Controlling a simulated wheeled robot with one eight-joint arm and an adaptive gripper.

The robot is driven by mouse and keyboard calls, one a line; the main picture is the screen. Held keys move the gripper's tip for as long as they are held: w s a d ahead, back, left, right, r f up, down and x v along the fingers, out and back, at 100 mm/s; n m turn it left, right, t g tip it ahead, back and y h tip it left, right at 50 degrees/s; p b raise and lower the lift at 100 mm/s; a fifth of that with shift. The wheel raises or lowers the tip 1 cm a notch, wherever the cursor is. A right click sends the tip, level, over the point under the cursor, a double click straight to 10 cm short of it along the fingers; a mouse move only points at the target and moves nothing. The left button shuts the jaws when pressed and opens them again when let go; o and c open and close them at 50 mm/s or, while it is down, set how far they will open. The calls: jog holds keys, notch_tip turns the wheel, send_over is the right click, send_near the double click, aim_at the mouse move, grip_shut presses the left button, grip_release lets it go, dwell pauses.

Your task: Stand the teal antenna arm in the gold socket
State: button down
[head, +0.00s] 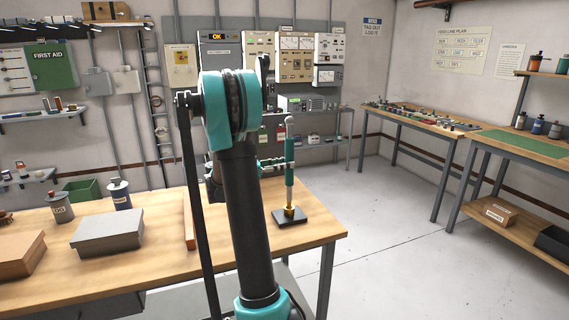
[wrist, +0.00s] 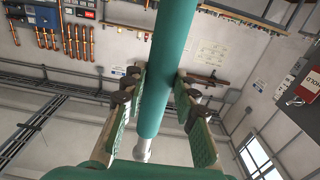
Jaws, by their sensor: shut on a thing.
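The teal antenna arm (head: 289,182) stands upright over the table's right end, with a pale rounded tip on top. Its lower end meets the gold socket (head: 290,211), which sits on a black square base (head: 290,219). I cannot tell how deep it sits in the socket. In the wrist view the teal rod (wrist: 166,70) runs between the two fingers of my gripper (wrist: 158,85), with a pale end (wrist: 143,149) below. The socket is not seen there.
The socket base is near the table's right edge. Open floor (head: 390,260) lies to the right.

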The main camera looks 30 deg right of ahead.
jog(key=shift+f, duration=1.5)
jog(key=c, duration=1.1)
grip_release()
jog(key=shift+a, duration=0.1)
jog(key=v, duration=1.1)
jog(key=shift+w+a, duration=0.2)
jog(key=shift+a, duration=0.2)
jog(key=shift+f, duration=0.1)
